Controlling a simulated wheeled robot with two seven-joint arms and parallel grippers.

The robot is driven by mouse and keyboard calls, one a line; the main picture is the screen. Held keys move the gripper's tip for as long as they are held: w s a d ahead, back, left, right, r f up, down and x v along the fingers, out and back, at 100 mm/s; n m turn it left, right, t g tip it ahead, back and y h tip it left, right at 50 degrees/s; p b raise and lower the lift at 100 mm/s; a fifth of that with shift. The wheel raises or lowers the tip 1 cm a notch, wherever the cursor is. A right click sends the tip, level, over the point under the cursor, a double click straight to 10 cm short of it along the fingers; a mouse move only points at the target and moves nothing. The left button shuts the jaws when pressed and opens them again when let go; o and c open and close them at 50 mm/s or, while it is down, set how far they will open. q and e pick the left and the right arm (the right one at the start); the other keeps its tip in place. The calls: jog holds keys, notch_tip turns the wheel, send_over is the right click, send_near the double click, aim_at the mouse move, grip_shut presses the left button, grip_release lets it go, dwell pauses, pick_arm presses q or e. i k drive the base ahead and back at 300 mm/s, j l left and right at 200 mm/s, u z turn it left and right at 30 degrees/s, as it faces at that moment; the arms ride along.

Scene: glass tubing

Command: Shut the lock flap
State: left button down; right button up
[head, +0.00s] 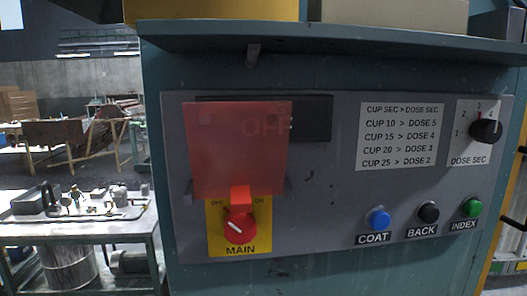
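The lock flap (237,150) appears to be the translucent red plate on the left of the grey control panel. It stands up above the red MAIN knob (240,226) and covers part of the dark display, where "OFF" shows faintly through it. A small bright red block (240,196) sits at the flap's lower edge, just above the knob. The knob is uncovered on its yellow plate (262,213), which is marked OFF and ON. Neither of my grippers is in view.
The panel (320,215) also carries a blue COAT button (377,219), a black BACK button (428,212), a green INDEX button (472,207) and a black DOSE SEC dial (486,131). A ledge (330,38) juts out above. A cluttered bench (75,232) stands at the left.

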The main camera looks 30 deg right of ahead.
aim_at(233, 146)
jog(key=i+j+z, duration=0.2)
jog(key=z, duration=0.25)
jog(key=i+j+z, duration=0.1)
jog(key=j+z, duration=0.15)
jog(key=z, duration=0.2)
jog(key=i+j+z, duration=0.1)
jog(key=j+z, duration=0.2)
jog(key=z, duration=0.2)
jog(key=j+z, duration=0.7)
jog(key=z, duration=0.2)
jog(key=j+z, duration=0.45)
jog(key=k+l, duration=0.05)
jog(key=l, duration=0.05)
